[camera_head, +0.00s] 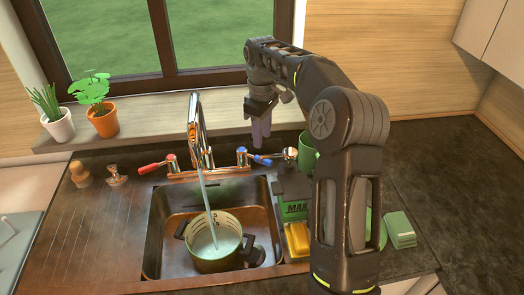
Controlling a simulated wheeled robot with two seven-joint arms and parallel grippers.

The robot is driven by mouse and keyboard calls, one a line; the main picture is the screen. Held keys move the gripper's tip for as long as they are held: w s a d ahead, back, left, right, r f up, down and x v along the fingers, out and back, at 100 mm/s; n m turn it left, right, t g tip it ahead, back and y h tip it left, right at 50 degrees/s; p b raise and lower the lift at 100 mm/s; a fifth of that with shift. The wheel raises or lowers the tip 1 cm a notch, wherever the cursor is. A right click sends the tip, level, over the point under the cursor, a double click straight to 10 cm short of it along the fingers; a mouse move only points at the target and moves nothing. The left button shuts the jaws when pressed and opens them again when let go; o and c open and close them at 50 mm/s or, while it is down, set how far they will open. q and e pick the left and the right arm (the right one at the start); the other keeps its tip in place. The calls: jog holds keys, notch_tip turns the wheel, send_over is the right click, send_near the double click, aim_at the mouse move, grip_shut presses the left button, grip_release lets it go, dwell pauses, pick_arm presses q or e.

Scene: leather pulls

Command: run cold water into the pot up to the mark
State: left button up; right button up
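The pot (213,264) stands in the sink basin (160,215), its two dark handles out to the sides. A stream of water (207,200) falls from the copper-coloured faucet (196,118) into it. Pale water shows inside; I cannot make out the mark or the level against it. The blue-handled tap (256,159) is right of the faucet, the red-handled tap (158,165) left of it. My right gripper (260,136) points down just above the blue handle. Its purplish-grey fingertips overlap from here, so opening and contact are unclear. My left gripper is out of view.
A green MAX box (293,208) and a yellow sponge (297,241) stand at the sink's right edge. A green mug (307,152) is partly behind my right arm. Green pads (400,230) lie on the right counter. Potted plants (103,119) stand on the sill.

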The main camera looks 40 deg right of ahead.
aim_at(254, 157)
jog(key=shift+w+a, duration=0.1)
jog(key=shift+f, duration=0.15)
notch_tip(254, 157, down, 8)
jog(key=shift+r+p, duration=0.2)
jog(key=shift+p, duration=0.65)
grip_shut()
dwell(1.0)
